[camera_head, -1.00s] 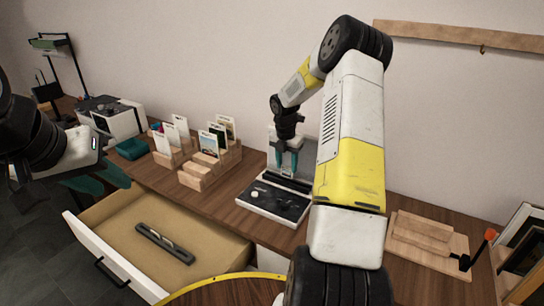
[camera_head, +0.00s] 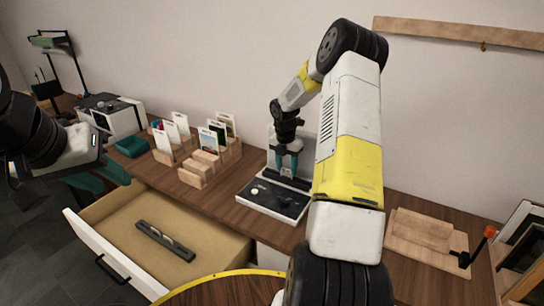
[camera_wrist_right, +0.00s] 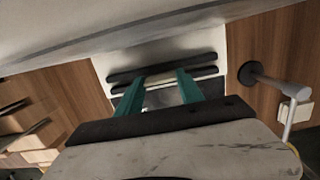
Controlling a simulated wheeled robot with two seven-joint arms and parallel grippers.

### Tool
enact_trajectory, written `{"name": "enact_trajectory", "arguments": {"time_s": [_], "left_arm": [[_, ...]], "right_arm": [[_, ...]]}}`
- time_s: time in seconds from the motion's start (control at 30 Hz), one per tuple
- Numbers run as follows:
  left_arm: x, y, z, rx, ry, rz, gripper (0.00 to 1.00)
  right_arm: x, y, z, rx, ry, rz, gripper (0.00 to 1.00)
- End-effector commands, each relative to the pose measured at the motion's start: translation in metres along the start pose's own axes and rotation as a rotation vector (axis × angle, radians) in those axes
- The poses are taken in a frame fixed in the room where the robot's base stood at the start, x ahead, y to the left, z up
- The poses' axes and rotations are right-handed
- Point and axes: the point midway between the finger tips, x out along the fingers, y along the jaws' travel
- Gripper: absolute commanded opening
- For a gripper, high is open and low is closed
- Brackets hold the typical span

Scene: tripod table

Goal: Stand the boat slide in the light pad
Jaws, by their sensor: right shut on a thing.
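The light pad (camera_head: 245,197) is a white unit on the wooden table, with a dark front panel, dark rails and a pale upright back. It also shows in the right wrist view (camera_wrist_right: 103,68). My right gripper (camera_head: 287,173) points down over the rails, close in front of the back. In the right wrist view its teal fingers (camera_wrist_right: 160,88) are around a thin pale thing, seen nearly edge-on, which I take as the boat slide (camera_wrist_right: 162,81). Its picture is hidden; whether it touches the rails is unclear. My left gripper (camera_head: 98,180) is open and empty at the far left.
Wooden holders (camera_head: 193,180) with several picture cards stand left of the light pad. An open drawer (camera_head: 135,218) holds a dark bar (camera_head: 165,240). A wooden board (camera_head: 425,240) lies right, beside framed pictures (camera_head: 522,250). My right forearm blocks part of the table.

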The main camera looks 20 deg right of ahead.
Motion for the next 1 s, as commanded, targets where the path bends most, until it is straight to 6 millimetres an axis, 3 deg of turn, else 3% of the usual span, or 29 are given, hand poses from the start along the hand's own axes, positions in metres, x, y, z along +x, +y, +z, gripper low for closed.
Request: {"name": "enact_trajectory", "arguments": {"time_s": [0.43,0.47,0.57,1.0], "left_arm": [[0.0,0.0,0.0,0.0,0.0,0.0,0.36],[0.0,0.0,0.0,0.0,0.0,0.0,0.36],[0.0,0.0,0.0,0.0,0.0,0.0,0.36],[0.0,0.0,0.0,0.0,0.0,0.0,0.36]], "right_arm": [[0.0053,0.0001,-0.0006,0.0,-0.001,0.0,0.07],[0.0053,0.0001,-0.0006,0.0,-0.001,0.0,0.48],[0.0052,0.0,-0.0005,0.0,-0.001,0.0,0.68],[0.0051,0.0,-0.0005,0.0,-0.001,0.0,0.69]]}}
